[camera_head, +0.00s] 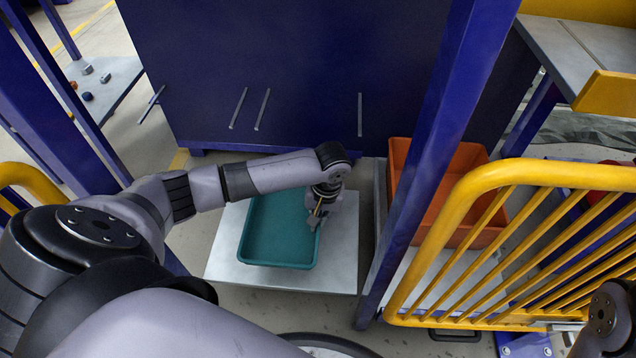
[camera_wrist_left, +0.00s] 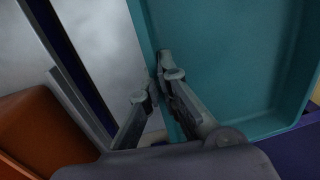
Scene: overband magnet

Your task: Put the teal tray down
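The teal tray (camera_head: 283,265) is shallow, upright and empty, over a light grey plate (camera_head: 342,270) near the floor. I cannot tell whether its bottom touches the plate. My left gripper (camera_head: 316,214) is at the tray's right edge. In the left wrist view, one finger is outside the tray's wall and the other inside, with the fingertips (camera_wrist_left: 158,85) closed on the rim. The tray's inner floor (camera_wrist_left: 225,55) fills the right of that view. My right gripper is out of view; only part of my right arm shows at the lower right.
An orange bin (camera_head: 468,160) stands right of the tray, behind a blue post (camera_head: 432,140). A yellow railing (camera_head: 450,215) is at the right. A large dark blue panel (camera_head: 290,70) rises behind the tray. Bare plate shows left and right of the tray.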

